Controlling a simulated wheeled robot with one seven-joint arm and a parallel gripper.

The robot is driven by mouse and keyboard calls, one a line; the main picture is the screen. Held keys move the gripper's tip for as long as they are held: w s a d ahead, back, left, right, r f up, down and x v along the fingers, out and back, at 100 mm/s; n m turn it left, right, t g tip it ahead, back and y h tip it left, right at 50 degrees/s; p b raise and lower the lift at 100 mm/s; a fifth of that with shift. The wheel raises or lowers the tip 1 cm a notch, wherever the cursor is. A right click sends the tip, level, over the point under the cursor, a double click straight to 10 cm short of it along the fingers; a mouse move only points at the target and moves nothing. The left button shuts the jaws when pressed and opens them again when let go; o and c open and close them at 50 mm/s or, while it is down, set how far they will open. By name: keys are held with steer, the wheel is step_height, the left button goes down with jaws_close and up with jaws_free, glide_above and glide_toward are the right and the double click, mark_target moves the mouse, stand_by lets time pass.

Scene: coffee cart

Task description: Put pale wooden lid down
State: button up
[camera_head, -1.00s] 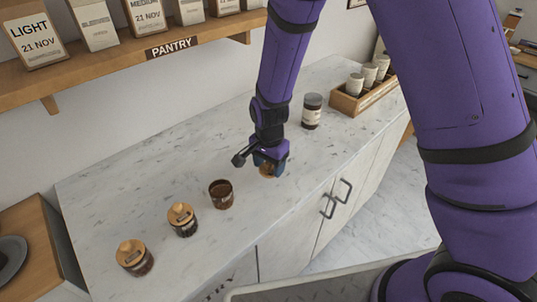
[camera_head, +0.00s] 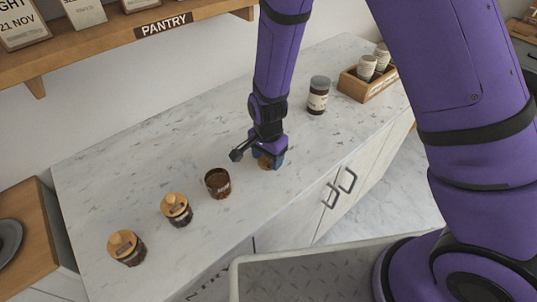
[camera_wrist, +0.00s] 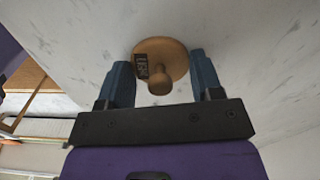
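The pale wooden lid (camera_wrist: 178,58) is a round disc with a knob and a small dark label. In the wrist view it lies between my gripper's fingertips, knob towards me, apparently flat on the marble counter. My gripper (camera_wrist: 162,75) is open, with clear gaps between both fingers and the knob. In the head view my gripper (camera_head: 268,161) is low over the counter and mostly hides the lid (camera_head: 264,163). An open brown jar (camera_head: 218,184) without a lid stands just left of it.
Two jars with wooden lids (camera_head: 175,205) (camera_head: 124,243) stand further left. A dark-capped jar (camera_head: 318,95) and a wooden crate (camera_head: 352,88) of containers stand right and behind. A pantry shelf (camera_head: 130,44) hangs over the back. Counter right of the lid is clear.

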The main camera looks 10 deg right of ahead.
steer(key=o, duration=0.4)
steer(key=shift+r, duration=0.1)
step_height(320, 180, up, 12)
stand_by(0.5)
steer(key=shift+r, duration=0.2)
steer(key=s+d+r+n+t+y, duration=0.1)
steer(key=s+d+r+n, duration=0.1)
steer(key=d+r, duration=0.6)
steer(key=s+d+r+n+t+y, duration=0.1)
steer(key=s+d+r+n, duration=0.1)
steer(key=d+r, duration=0.5)
steer(key=s+d+r+n+t+h, duration=0.1)
steer(key=s+d+r+n, duration=0.1)
steer(key=s+d+r, duration=0.3)
steer(key=s+d+r+n+t+h, duration=0.1)
steer(key=s+d+r+n+t, duration=0.1)
steer(key=s+r, duration=0.4)
steer(key=s+d+n, duration=0.1)
steer(key=s+d, duration=0.1)
steer(key=s, duration=0.1)
steer(key=shift+s+d+r, duration=0.25)
steer(key=shift+d, duration=0.1)
